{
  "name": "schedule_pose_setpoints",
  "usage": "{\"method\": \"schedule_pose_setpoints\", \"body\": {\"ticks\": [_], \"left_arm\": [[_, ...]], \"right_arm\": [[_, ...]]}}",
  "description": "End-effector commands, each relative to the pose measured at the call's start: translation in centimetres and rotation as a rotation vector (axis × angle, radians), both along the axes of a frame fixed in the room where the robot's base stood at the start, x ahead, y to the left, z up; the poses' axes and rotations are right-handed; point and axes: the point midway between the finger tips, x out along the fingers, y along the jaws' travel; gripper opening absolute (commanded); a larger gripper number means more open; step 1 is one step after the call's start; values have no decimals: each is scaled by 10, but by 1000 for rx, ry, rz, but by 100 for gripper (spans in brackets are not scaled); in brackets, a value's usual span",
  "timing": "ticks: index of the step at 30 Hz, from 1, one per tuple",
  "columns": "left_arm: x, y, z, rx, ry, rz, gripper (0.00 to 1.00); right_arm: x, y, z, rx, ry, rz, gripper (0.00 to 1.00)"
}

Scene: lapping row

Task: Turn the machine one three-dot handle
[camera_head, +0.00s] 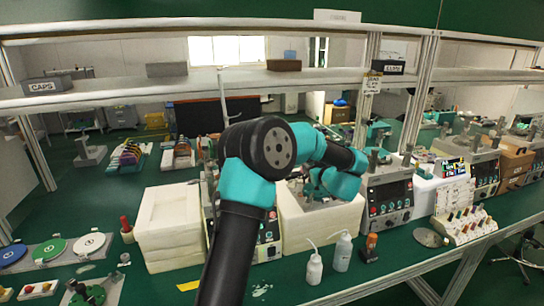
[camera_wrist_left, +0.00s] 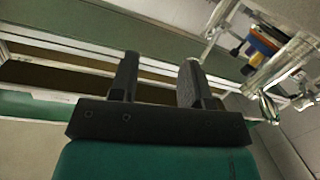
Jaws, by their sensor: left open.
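A machine (camera_head: 389,192) with a dark control panel and upright handles on top stands right of my left arm. Another machine (camera_head: 268,238) with a panel stands partly behind my arm. I cannot tell which is machine one, and no three-dot marking can be made out. In the head view my left arm rises from the bottom and bends right, its wrist over the white block between the machines; its fingertips are not clear there. In the left wrist view my left gripper (camera_wrist_left: 160,62) is open, with nothing between its fingers. My right gripper is not in view.
White foam blocks (camera_head: 168,230) are stacked left of my arm. Two wash bottles (camera_head: 314,268) and a small orange-topped item (camera_head: 370,247) stand in front. Coloured discs (camera_head: 48,250) lie at left. A shelf (camera_head: 200,93) with metal posts spans above the bench.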

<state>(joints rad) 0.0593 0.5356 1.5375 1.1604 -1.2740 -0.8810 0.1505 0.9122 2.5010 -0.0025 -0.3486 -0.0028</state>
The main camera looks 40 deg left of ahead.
Motion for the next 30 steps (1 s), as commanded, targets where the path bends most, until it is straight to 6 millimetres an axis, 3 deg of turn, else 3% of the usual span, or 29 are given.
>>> {"method": "schedule_pose_setpoints", "body": {"ticks": [3,9,23,30], "left_arm": [[-15,22,-7,56,-2,198,43],[-36,36,-11,120,-3,412,43],[-40,38,-11,131,-3,446,43],[-42,58,-11,129,-4,447,43]], "right_arm": [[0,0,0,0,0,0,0],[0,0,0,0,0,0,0],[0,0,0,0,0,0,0],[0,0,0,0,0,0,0]]}}
